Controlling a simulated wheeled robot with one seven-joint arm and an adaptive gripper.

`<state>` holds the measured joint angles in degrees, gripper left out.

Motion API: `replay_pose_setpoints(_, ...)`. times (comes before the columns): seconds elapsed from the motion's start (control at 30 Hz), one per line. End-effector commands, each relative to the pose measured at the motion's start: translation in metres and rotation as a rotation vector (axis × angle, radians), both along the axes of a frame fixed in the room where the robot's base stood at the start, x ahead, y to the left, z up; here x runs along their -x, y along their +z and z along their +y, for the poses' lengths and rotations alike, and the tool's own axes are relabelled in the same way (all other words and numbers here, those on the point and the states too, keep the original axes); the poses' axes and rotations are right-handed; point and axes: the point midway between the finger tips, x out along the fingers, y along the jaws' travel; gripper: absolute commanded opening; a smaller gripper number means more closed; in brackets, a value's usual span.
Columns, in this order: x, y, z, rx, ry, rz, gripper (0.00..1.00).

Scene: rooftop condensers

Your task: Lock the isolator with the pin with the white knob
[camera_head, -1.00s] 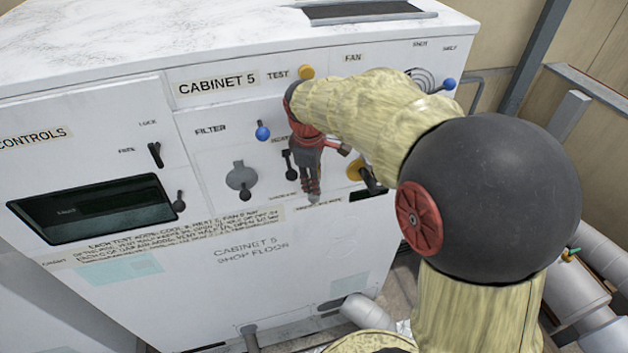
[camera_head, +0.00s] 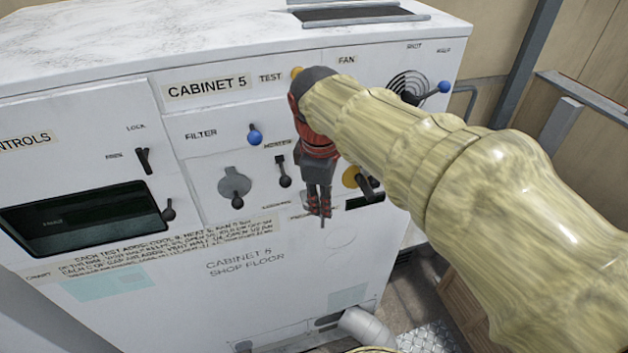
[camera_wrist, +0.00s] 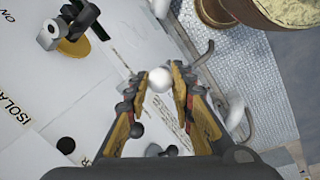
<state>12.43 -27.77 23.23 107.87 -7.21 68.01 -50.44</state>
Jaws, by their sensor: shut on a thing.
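My gripper (camera_head: 319,208) is in front of the cabinet's lower control panel, pointing downward in the head view. In the wrist view my gripper (camera_wrist: 163,82) is shut on the pin's white knob (camera_wrist: 160,79), which shows between the fingertips. A thin dark tip shows below the fingers in the head view; the pin's shaft is otherwise hidden. The isolator has a yellow disc (camera_head: 349,177) and a dark handle (camera_head: 368,184), just right of my gripper and partly covered by my arm. In the wrist view the isolator's dark handle (camera_wrist: 76,22) lies at upper left, apart from the knob.
A cut-off label (camera_wrist: 14,105) reading "ISOLA" and a dark round hole (camera_wrist: 66,145) show in the wrist view. Left of my gripper are a blue filter knob (camera_head: 254,137), a grey round cover (camera_head: 234,184) and a black lever (camera_head: 284,172).

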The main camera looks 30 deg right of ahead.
Motion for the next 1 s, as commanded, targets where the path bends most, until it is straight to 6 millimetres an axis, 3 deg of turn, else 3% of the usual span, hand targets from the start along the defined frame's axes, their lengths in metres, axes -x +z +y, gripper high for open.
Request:
replay_pose_setpoints(0.2, 0.042, 0.0, 0.012, 0.001, 0.0, -0.003, 0.0)
replay_pose_setpoints(0.4, 0.061, 0.0, 0.018, 0.0, 0.0, -0.001, 0.0)
replay_pose_setpoints(1.0, 0.066, 0.02, 0.019, 0.0, 0.0, -0.001, 0.0)
